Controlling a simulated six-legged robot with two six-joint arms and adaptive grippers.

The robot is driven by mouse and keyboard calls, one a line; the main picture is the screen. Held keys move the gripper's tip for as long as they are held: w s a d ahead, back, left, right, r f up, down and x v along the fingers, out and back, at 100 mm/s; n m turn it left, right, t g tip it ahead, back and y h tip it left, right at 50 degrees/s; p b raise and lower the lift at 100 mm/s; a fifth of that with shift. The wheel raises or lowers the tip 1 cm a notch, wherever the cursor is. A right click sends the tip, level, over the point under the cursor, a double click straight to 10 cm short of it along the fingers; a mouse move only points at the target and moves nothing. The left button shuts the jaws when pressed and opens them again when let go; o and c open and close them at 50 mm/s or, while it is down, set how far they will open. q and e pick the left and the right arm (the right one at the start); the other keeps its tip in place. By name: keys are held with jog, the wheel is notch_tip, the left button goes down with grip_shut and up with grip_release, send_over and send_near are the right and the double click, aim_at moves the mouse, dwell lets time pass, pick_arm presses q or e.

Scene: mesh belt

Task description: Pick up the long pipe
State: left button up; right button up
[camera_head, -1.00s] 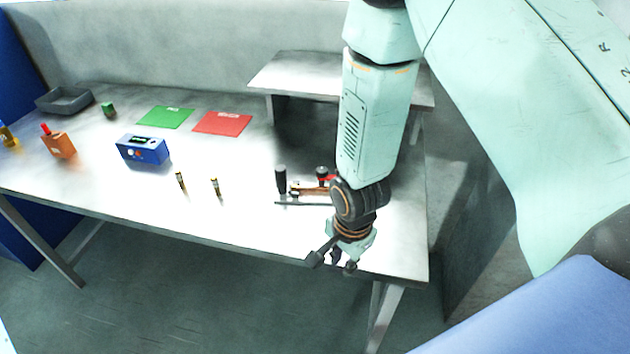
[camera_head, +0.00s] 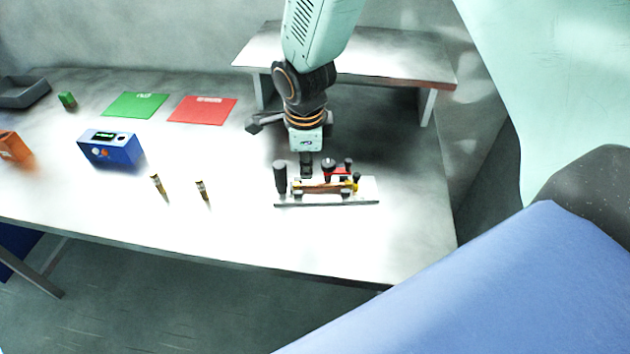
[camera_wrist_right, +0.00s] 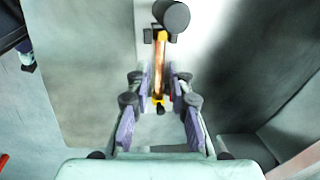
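A long copper-coloured pipe (camera_head: 318,188) with yellow near its right end lies across a metal fixture (camera_head: 340,203) with black knobs, on the right part of the table. It also shows in the right wrist view (camera_wrist_right: 162,58), ahead of and between the fingers. My right gripper (camera_head: 284,145) is just behind the fixture, fingers spread. In the right wrist view my right gripper (camera_wrist_right: 160,100) is open and holds nothing that I can make out. Whether a finger touches the fixture I cannot tell. My left gripper is not in view.
Two short yellow-and-dark pieces (camera_head: 159,187) (camera_head: 203,192) stand left of the fixture. A blue box (camera_head: 111,148), red mat (camera_head: 203,110), green mat (camera_head: 135,105), orange item (camera_head: 14,147) and grey tray (camera_head: 22,92) are further left. A raised shelf (camera_head: 400,65) stands behind.

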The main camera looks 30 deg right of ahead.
aim_at(308, 185)
jog(key=f, duration=0.4)
jog(key=w+d+f, duration=0.1)
jog(key=f, duration=0.1)
jog(key=shift+s+f, duration=0.2)
jog(key=shift+f, duration=0.15)
jog(key=shift+w+f, duration=0.2)
jog(key=shift+w, duration=0.15)
jog(key=shift+c, duration=1.8)
jog(key=shift+s+r, duration=0.15)
jog(key=shift+s, duration=0.1)
grip_shut()
